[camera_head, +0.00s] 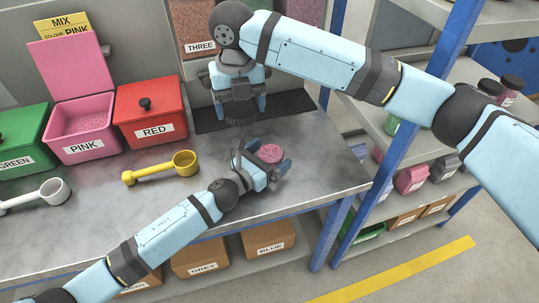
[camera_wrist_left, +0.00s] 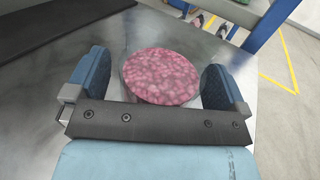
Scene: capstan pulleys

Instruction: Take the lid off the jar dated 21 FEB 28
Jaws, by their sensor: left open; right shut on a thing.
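An open jar with pink pellets (camera_head: 270,153) stands near the counter's right end. The left wrist view shows its round top full of pellets (camera_wrist_left: 161,76), with no lid on it. No date is readable. My left gripper (camera_head: 265,161) is open, with one finger on each side of the jar; whether they touch it I cannot tell. My right gripper (camera_head: 239,104) points down over the black mat, left of and behind the jar. It is shut on a dark round thing (camera_head: 240,113) that looks like a lid, mostly hidden by the fingers.
A red bin (camera_head: 150,110), an open pink bin (camera_head: 82,130) and a green bin (camera_head: 22,137) line the back left. A yellow scoop (camera_head: 160,168) and a white scoop (camera_head: 40,195) lie in front. A dark mat (camera_head: 290,103) lies behind the jar. Shelves stand right.

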